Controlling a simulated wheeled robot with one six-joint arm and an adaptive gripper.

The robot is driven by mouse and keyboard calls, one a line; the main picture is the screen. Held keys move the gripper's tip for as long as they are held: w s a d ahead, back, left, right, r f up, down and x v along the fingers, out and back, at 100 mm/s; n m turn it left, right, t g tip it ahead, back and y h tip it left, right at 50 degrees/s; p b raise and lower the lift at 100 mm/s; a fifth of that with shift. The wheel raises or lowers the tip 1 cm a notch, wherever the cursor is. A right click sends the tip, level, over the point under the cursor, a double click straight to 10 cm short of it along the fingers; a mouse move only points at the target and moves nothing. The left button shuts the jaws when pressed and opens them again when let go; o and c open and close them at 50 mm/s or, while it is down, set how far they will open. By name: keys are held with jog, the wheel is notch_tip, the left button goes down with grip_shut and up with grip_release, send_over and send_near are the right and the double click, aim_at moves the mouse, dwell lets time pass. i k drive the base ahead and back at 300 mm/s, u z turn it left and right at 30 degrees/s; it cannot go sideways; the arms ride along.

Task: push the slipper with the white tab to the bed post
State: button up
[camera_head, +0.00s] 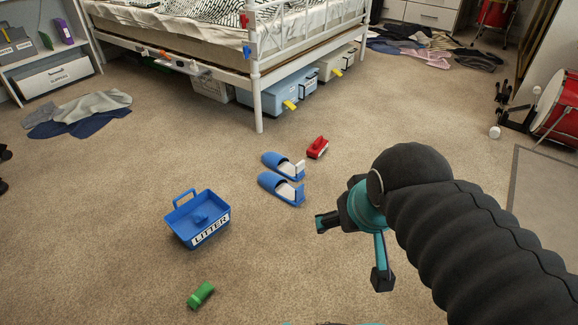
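Two blue slippers with pale insoles lie side by side on the carpet near the middle. The farther slipper (273,158) has a white tab (299,169) standing at its right end. The nearer slipper (269,181) seems to have a blue upright piece at its right end. The white bed post (257,95) stands behind and left of the slippers, its foot on the carpet, apart from them. My gripper (354,252) is open and empty, to the right of and nearer than the slippers, not touching them.
A red toy block (317,148) lies just right of the white-tabbed slipper. A blue litter caddy (181,230) and a green roll (201,295) are at front left. Storage boxes (300,90) sit under the bed. Carpet between slippers and post looks clear.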

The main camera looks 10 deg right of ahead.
aim_at(276, 161)
jog(key=u, duration=0.2)
jog(key=i, duration=1.3)
jog(key=z, duration=0.5)
